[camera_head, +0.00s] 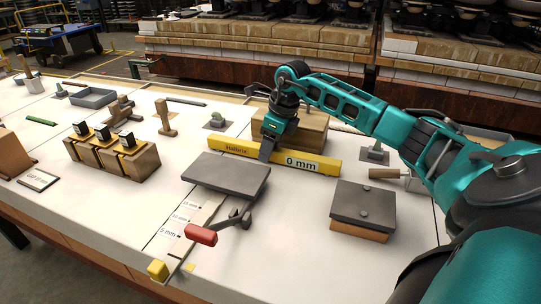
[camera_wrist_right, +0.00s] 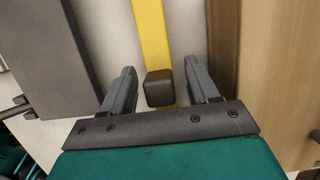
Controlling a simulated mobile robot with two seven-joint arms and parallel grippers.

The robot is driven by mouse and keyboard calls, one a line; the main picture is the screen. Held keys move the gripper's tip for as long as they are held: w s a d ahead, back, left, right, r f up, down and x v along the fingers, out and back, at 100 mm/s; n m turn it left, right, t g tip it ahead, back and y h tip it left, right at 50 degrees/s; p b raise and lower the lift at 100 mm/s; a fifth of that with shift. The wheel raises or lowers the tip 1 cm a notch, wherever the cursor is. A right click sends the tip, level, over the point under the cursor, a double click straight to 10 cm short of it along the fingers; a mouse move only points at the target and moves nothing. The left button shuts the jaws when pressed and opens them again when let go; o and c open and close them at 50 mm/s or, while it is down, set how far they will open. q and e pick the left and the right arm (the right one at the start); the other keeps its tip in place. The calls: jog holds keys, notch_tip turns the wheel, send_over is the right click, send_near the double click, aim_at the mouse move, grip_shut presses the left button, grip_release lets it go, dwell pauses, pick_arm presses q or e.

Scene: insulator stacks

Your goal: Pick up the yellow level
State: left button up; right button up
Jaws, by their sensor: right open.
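The yellow level (camera_head: 318,165), a long bar with a "0 mm" label, lies on the white table in the head view. My right gripper (camera_head: 265,153) is over its middle, with a finger in front of the bar. In the right wrist view the yellow level (camera_wrist_right: 153,35) runs up the picture between the two spread fingers of the right gripper (camera_wrist_right: 162,82). A small dark block (camera_wrist_right: 159,88) covers part of the bar there; I cannot tell what it is. The fingers look apart from the bar. My left gripper is not in view.
A wooden box (camera_head: 308,130) stands close behind the level. A dark grey plate (camera_head: 228,174) lies in front, near a red-handled tool (camera_head: 201,234). Another plate on a brown block (camera_head: 363,207) is at front right. Wooden blocks (camera_head: 131,163) stand left.

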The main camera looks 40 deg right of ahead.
jog(key=shift+w+f, duration=0.2)
jog(key=shift+f, duration=0.45)
jog(key=shift+c, duration=0.2)
jog(key=shift+r, duration=0.1)
grip_shut()
